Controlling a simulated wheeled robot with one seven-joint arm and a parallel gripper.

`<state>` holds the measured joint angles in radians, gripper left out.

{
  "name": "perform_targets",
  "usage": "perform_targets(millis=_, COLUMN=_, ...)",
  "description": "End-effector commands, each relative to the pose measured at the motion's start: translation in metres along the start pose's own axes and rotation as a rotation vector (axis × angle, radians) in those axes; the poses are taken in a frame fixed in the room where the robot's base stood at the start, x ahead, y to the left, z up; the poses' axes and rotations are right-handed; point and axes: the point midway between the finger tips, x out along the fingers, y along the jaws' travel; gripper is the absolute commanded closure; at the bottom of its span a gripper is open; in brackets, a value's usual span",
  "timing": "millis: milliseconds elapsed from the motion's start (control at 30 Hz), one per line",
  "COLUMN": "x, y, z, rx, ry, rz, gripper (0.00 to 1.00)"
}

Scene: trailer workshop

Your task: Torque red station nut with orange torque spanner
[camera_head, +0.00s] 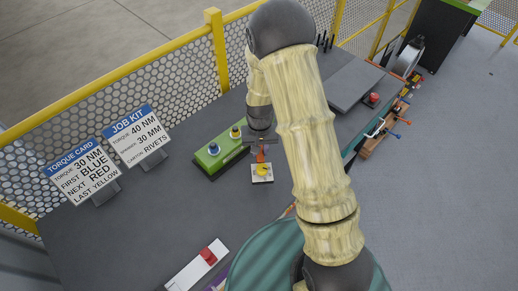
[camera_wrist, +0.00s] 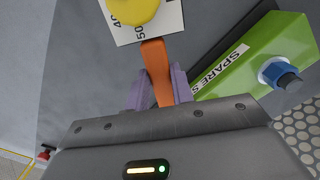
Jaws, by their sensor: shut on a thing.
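The orange torque spanner (camera_head: 261,156) is between the purple fingertips of my gripper (camera_wrist: 160,88). In the wrist view its orange bar (camera_wrist: 157,68) runs up to the edge of a white scale plate (camera_wrist: 152,27) marked 40 and 50, with a yellow round part (camera_wrist: 135,8) on it. In the head view this plate (camera_head: 262,180) lies just below the spanner, in front of a green block. Whether spanner and plate touch, I cannot tell. The spanner's far end is hidden or out of view. I cannot make out a red station nut for certain.
The green block (camera_head: 208,163), labelled SPARE, carries a blue nut (camera_head: 214,148) and a yellow one (camera_head: 235,131). Two sign cards (camera_head: 84,172) (camera_head: 136,136) stand left. A white-and-grey fixture with a red block (camera_head: 208,255) lies in front. Yellow-framed mesh fencing (camera_head: 218,50) runs behind.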

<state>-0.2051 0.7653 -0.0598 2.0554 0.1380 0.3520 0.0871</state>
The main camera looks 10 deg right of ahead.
Motion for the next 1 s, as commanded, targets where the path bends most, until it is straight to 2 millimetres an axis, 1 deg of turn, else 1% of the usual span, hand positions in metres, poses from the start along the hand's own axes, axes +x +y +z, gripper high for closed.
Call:
perform_targets(millis=167, x=-0.003, y=0.0, z=0.0, rx=0.001, ry=0.001, rz=0.0, gripper=1.0)
perform_targets(millis=700, x=-0.024, y=0.0, z=0.0, rx=0.001, ry=0.001, rz=0.0, gripper=1.0)
perform_targets(millis=1000, x=-0.024, y=0.0, z=0.0, rx=0.001, ry=0.0, rz=0.0, gripper=1.0)
